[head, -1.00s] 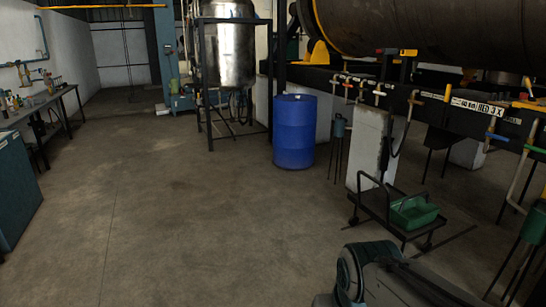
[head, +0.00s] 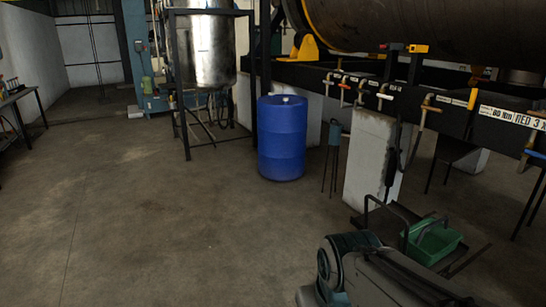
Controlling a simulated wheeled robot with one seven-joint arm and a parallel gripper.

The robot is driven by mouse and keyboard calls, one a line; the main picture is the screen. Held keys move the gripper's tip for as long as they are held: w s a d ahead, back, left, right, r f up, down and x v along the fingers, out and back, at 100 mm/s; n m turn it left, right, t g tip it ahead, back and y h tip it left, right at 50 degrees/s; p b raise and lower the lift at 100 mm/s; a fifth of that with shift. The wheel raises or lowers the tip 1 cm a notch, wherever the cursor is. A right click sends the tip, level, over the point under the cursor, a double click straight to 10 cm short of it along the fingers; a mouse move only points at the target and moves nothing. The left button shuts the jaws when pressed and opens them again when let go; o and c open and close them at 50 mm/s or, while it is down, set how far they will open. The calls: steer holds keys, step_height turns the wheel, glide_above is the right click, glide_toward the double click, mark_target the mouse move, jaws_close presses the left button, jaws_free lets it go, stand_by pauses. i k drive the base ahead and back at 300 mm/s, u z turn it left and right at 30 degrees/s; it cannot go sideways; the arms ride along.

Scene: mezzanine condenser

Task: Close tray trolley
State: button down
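The tray trolley (head: 374,226) is a low dark metal frame with a bent bar handle at its left end. It stands on the floor at the lower right of the head view. A green tray (head: 440,246) sits on it, with a thin dark bar in front of the tray's left side. Part of my grey-green arm fills the bottom right and hides the near, lower part of the trolley. My gripper is not in view. I cannot tell from here how far apart the trolley and the gripper are.
A blue barrel (head: 282,140) stands left of a white block (head: 371,165) behind the trolley. A steel tank (head: 203,50) stands in a black frame. Open concrete floor (head: 150,215) lies to the left.

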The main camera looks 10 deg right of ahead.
mark_target(387, 223)
steer(key=z, duration=1.6)
steer(key=i, duration=1.75)
steer(key=u, duration=1.1)
steer(key=i, duration=1)
steer(key=z, duration=0.05)
